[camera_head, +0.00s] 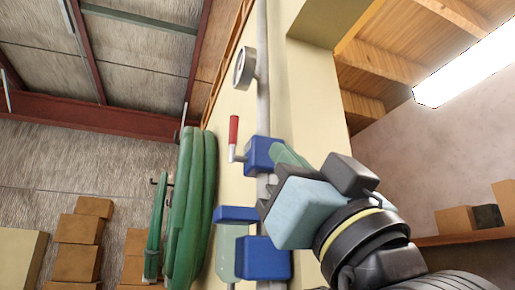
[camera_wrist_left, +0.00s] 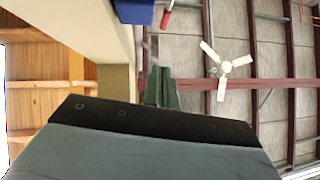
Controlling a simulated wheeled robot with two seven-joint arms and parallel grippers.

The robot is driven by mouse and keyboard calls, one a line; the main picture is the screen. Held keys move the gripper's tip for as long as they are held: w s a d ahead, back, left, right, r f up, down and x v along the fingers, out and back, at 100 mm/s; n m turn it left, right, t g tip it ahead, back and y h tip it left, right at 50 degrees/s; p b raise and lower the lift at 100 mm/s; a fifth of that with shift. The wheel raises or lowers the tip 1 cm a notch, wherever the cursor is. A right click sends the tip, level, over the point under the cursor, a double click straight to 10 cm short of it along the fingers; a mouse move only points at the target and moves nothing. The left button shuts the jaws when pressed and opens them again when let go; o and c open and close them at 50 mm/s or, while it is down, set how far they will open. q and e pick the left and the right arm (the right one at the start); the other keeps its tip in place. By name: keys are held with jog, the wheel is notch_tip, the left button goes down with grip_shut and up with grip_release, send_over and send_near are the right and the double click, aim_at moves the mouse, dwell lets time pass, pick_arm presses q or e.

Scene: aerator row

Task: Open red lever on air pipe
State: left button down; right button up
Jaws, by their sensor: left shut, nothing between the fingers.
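The red lever (camera_head: 233,133) stands upright at the left of a blue valve body (camera_head: 262,154) on the grey air pipe (camera_head: 263,100). Part of the red lever (camera_wrist_left: 167,18) and the blue body (camera_wrist_left: 133,10) also show at the top of the left wrist view. My left gripper (camera_head: 282,153) is beside the blue body on its right side in the head view, with the lever on the other side. Its green fingers (camera_wrist_left: 161,86) are shut and hold nothing. I cannot tell whether they touch the blue body. My right gripper is not in view.
A round gauge (camera_head: 244,68) sits higher on the pipe. A blue handle (camera_head: 235,214) and another blue body (camera_head: 262,258) are below. A coiled green hose (camera_head: 188,210) hangs at the left. Cardboard boxes (camera_head: 78,248) are stacked farther back. A cream post carries the pipe.

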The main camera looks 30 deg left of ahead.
pick_arm(q)
jog(key=p, duration=0.4)
send_near(235, 123)
notch_tip(235, 123, up, 5)
jog(key=w+a, duration=0.1)
jog(key=a, duration=0.2)
jog(key=shift+w+f+p, duration=0.2)
jog(key=shift+w+p, duration=0.15)
jog(key=shift+w, duration=0.05)
jog(key=shift+a, duration=0.1)
